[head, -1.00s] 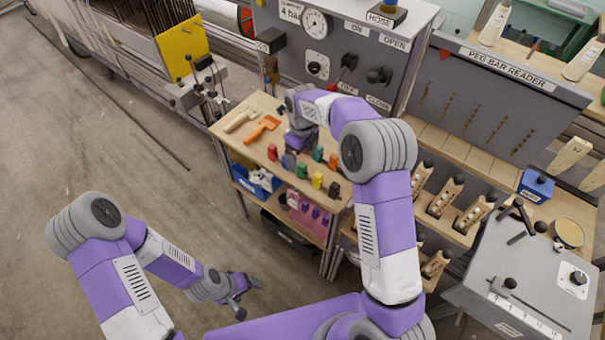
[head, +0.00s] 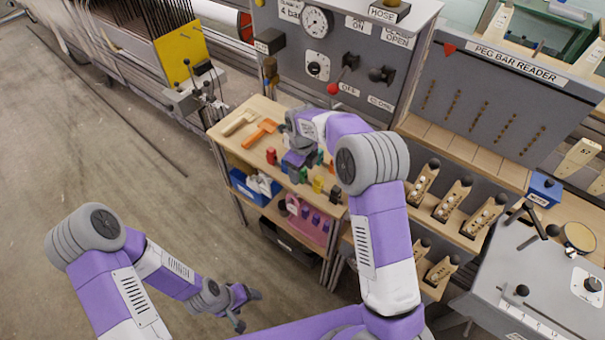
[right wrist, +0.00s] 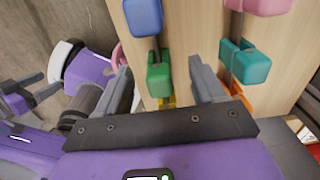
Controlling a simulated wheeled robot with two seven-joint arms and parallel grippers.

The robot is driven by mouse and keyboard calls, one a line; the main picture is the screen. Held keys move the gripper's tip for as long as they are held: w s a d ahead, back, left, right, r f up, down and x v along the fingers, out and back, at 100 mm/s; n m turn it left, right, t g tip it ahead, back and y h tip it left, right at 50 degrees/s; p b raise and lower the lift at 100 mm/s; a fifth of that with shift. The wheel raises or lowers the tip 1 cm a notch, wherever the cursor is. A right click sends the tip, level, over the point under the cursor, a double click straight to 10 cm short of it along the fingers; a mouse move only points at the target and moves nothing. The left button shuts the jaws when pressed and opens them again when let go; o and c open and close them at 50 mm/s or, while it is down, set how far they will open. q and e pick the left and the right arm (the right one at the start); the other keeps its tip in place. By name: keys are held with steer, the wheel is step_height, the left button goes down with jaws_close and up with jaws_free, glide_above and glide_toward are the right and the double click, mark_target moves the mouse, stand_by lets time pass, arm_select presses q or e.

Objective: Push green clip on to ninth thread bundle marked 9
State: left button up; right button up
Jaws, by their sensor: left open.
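The green clip (right wrist: 159,80) stands on the wooden cart top in the right wrist view, between the two fingers of my right gripper (right wrist: 165,82). The fingers are open, with a gap on both sides of the clip. In the head view my right gripper (head: 297,166) is low over the row of clips and hides some of them. My left gripper (head: 243,308) is open and empty, low over the floor left of the cart. Dark thread bundles (head: 168,14) hang at the upper left; no number 9 is readable on them.
Blue (right wrist: 143,17), teal (right wrist: 243,60) and yellow (right wrist: 168,102) clips stand close around the green one. An orange tool (head: 262,131) lies on the cart top (head: 228,138). A yellow plate (head: 181,45) stands beside the threads.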

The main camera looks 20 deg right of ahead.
steer(key=c, duration=1)
steer(key=shift+r+p, duration=2.35)
steer(key=shift+r, duration=0.65)
